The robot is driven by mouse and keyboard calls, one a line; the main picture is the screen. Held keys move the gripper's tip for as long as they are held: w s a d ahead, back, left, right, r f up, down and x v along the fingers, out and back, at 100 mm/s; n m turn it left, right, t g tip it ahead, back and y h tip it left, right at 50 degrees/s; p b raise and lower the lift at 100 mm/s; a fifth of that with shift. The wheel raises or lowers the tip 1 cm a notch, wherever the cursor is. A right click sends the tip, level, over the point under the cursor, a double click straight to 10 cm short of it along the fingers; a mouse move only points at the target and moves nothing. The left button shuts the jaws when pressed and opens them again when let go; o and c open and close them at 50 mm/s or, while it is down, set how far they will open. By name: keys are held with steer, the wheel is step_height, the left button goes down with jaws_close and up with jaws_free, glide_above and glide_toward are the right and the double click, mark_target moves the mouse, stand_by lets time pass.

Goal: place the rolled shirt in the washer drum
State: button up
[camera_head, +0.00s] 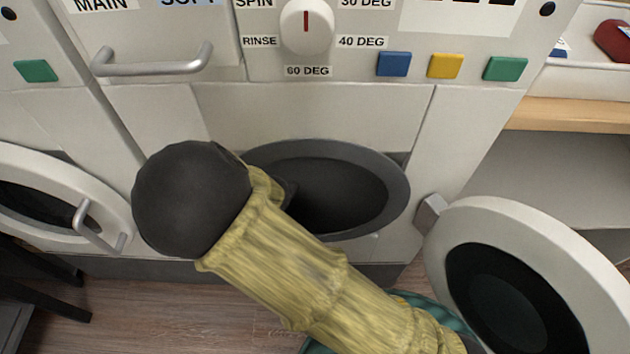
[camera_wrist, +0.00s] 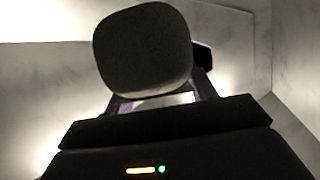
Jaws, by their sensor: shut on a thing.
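The rolled shirt (camera_wrist: 143,48) shows in the wrist view as a dark grey, rounded bundle. My gripper (camera_wrist: 160,90) is shut on it, and the bundle hides most of the fingers. In the head view the washer drum (camera_head: 335,195) is a dark round opening with a grey rim in the white machine. My yellow-sleeved arm crosses in front of it and covers its left side. My gripper and the shirt cannot be made out in the head view, hidden behind my arm or in the dark opening. I cannot tell how deep the shirt is.
The washer's round door (camera_head: 530,275) stands open at the right. Another machine's round door (camera_head: 60,205) with a metal handle is at the left. The control dial (camera_head: 306,25) and coloured buttons are above the drum. A wooden shelf (camera_head: 570,116) is at the right, and dark furniture (camera_head: 45,285) at lower left.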

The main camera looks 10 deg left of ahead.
step_height(320, 180, down, 6)
steer(key=b, duration=0.3)
steer(key=shift+f, duration=0.15)
steer(key=shift+f+b, duration=0.95)
steer(key=shift+f, duration=0.9)
steer(key=shift+f, duration=0.2)
steer(key=o, duration=1.1)
steer(key=shift+c, duration=0.2)
